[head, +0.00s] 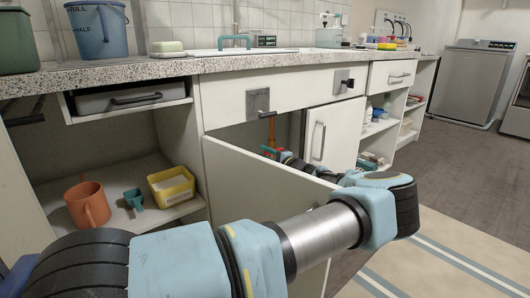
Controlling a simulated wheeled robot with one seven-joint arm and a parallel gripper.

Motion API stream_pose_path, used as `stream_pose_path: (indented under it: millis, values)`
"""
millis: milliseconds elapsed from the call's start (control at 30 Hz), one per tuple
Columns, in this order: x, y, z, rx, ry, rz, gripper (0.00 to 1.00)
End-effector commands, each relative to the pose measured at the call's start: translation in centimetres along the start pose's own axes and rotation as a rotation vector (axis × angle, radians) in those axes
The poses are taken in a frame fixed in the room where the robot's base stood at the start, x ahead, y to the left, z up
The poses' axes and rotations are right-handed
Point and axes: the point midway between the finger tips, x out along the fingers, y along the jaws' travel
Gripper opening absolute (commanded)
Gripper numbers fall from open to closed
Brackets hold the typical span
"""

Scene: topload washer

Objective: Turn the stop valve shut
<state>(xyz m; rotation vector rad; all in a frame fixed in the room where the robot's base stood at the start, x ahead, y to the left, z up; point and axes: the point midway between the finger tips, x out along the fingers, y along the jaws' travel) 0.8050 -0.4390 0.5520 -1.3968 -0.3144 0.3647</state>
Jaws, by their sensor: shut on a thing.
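The cabinet under the counter stands open, and an orange-brown pipe (271,131) runs down inside it. My arm reaches over the open cabinet door (255,195) into the cabinet. My gripper (277,154) is at the valve, small and partly hidden by the door. It is shut on the valve's handle. The handle's exact angle is too small to tell.
The open door stands between me and the cabinet's inside, with my arm over its top edge. A closed door (337,135) is to the right. The left shelf holds an orange jug (89,204) and a yellow tub (172,187). Floor is free at the right.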

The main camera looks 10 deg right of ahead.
Motion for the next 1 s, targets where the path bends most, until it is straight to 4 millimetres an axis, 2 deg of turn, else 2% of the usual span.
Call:
stream_pose_path:
  millis: [100,333,867,900,1000]
  values:
    - [-0.10,0.82,-0.11,-0.064,0.000,0.000,0.00]
    - [-0.08,1.28,-0.21,-0.140,0.001,0.001,0.00]
    - [-0.07,1.42,-0.27,-0.166,0.001,0.003,0.00]
    - [-0.07,1.42,-0.27,-0.166,0.001,0.003,0.28]
    - [-0.06,1.40,-0.26,-0.165,0.001,0.002,0.40]
